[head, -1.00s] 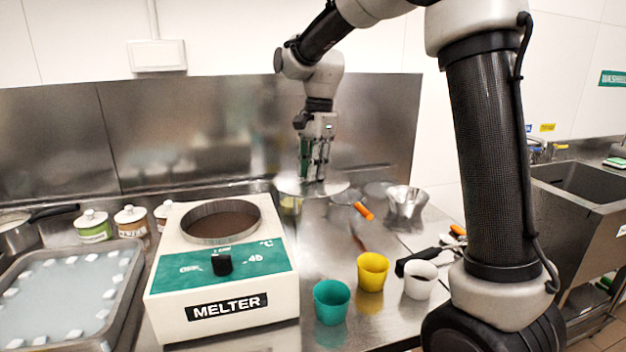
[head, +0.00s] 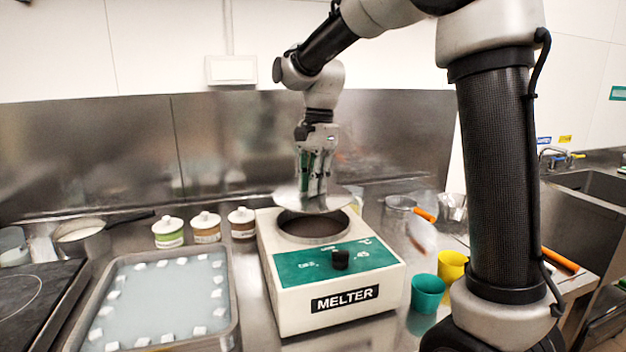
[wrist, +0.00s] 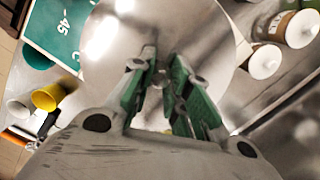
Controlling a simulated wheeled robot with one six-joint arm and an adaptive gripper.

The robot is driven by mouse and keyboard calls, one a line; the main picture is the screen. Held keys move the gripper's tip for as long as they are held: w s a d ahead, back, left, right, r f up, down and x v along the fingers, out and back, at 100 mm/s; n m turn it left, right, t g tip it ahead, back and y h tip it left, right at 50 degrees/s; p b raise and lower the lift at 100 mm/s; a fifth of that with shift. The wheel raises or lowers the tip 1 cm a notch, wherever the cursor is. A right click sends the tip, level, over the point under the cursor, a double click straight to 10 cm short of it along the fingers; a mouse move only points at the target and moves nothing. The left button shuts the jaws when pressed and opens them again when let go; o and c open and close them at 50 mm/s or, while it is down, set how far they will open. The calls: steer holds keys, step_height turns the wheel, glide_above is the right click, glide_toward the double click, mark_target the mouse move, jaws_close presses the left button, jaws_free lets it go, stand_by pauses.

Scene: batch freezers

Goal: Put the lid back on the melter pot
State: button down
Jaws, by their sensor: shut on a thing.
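The melter (head: 335,287) is a white box with a green panel, a black knob and a round pot (head: 314,229) of dark brown content on top. My gripper (head: 314,190) is shut on the lid (head: 290,199), a flat round metal disc, and holds it level above the back part of the pot opening. The front of the opening shows uncovered below the lid's edge. In the wrist view the lid (wrist: 200,35) fills the middle beyond my gripper (wrist: 165,85), and the lid hides the pot there. The lid's knob is mostly hidden between the fingers.
Three lidded jars (head: 207,227) stand left of the melter. A metal tray (head: 232,300) with white blocks lies front left. A green cup (head: 427,291) and a yellow cup (head: 452,268) stand to the right. A metal wall rises behind.

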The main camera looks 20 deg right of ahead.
steer(key=shift+f, duration=2.9)
steer(key=shift+f, duration=0.15)
steer(key=c, duration=1.3)
jaws_free()
steer(key=shift+o, duration=0.3)
steer(key=o, duration=0.5)
steer(key=shift+c, duration=0.2)
steer(key=shift+r, duration=3.5)
